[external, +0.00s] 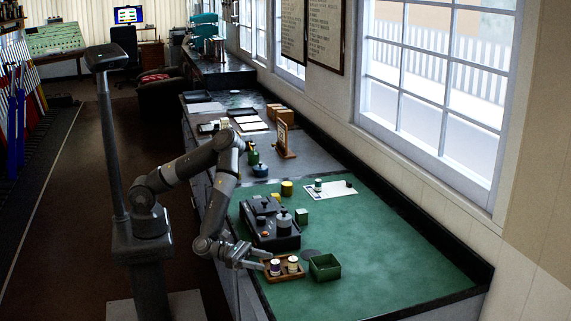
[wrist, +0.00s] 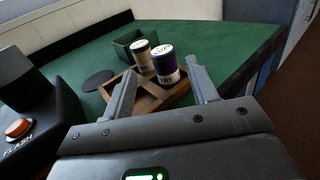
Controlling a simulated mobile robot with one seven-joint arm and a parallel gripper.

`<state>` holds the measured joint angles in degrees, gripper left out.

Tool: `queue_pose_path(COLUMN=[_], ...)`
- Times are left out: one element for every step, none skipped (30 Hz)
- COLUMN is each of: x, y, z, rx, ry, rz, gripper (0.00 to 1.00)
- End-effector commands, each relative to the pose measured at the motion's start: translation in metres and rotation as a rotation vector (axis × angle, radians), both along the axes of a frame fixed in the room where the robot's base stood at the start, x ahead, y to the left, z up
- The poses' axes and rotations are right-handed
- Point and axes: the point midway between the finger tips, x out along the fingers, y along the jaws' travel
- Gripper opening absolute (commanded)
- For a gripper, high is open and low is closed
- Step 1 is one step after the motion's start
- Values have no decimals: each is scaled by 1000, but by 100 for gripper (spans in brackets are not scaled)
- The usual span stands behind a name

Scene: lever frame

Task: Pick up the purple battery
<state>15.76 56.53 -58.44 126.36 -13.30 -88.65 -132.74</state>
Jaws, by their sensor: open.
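The purple battery (wrist: 166,65) stands upright in a small wooden tray (wrist: 178,98) in the wrist view. In the external view the purple battery (external: 275,267) is at the left of the wooden tray (external: 287,279). A cream-labelled battery (wrist: 142,54) stands beside it in the tray. My gripper (wrist: 161,84) is open, with its fingers apart and the purple battery showing between them, slightly beyond. In the external view my gripper (external: 264,260) is at the tray's left side. I cannot tell whether it touches the battery.
A green open box (external: 325,267) stands right of the tray. A black device (external: 270,222) with an orange button (wrist: 18,128) marked FLASH stands close by. A dark disc (wrist: 100,81) lies on the green mat. The mat's right side (external: 400,260) is clear.

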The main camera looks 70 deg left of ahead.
Motion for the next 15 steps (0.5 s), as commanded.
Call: queue_pose_path(x=[3,4,8,11,14,19,22,26,30,32,34,36,37,37,37], y=[-3,-5,-9,-12,-16,-21,-24,-27,-30,-32,-33,-35,-36,-36,-37], z=[0,0,0,0,0,0,0,0,-1,0,0,0,0,-1,-1], rx=[-1,0,0,-1,-1,-1,-1,-1,0,0,0,1,1,1,1], ry=[-1,0,0,-1,-1,-1,-1,-1,0,0,0,1,1,1,1], rz=[1,0,0,1,0,0,1,2,1,1,1,0,0,-1,-1], gripper=[53,53,53,53,53,53,53,53,53,53,53,53,53,53,53])
